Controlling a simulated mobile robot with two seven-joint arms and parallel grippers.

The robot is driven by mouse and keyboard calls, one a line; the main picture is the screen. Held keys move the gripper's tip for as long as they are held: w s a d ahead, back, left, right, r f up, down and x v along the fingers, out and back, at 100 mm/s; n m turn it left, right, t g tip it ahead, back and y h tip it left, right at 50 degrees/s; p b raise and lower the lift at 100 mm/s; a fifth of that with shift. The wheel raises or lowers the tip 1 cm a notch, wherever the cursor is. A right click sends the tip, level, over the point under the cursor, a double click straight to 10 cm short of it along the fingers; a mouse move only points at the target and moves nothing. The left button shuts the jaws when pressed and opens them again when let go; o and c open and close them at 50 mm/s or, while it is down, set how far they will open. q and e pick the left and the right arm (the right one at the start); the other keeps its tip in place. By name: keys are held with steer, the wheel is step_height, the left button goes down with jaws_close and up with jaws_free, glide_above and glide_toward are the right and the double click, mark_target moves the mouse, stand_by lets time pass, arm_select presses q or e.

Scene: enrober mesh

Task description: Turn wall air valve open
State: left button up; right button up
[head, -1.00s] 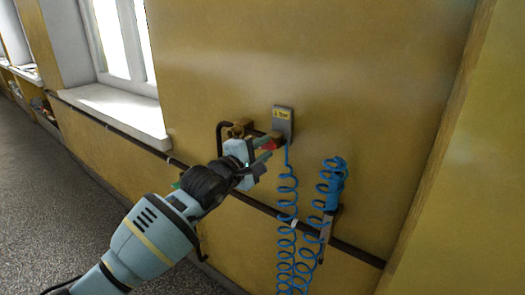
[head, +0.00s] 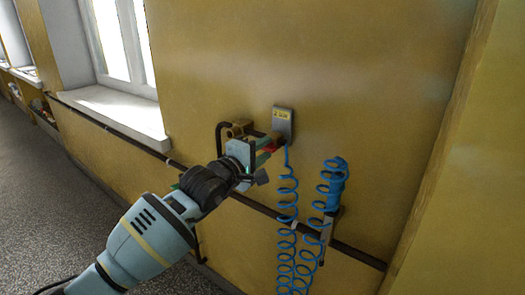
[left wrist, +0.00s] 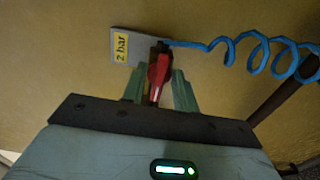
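The wall air valve has a red lever handle, seen in the left wrist view (left wrist: 158,72) and partly in the head view (head: 268,149). It sits just below a grey plate with a yellow "2 bar" label (head: 283,112). My left gripper (head: 265,152) is at the valve. In the left wrist view its two green fingers (left wrist: 160,78) stand apart, one on each side of the red handle. A slight gap seems to show beside the handle, so the fingers look open around it. Part of the valve body is hidden behind my gripper. My right gripper is not in view.
Blue coiled air hoses (head: 287,215) hang just right of the valve, one near my fingers. A dark pipe (head: 255,206) runs along the yellow wall below. A window sill (head: 118,115) juts out at left.

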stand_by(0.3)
arm_select(q)
steer(key=shift+v, duration=3.9)
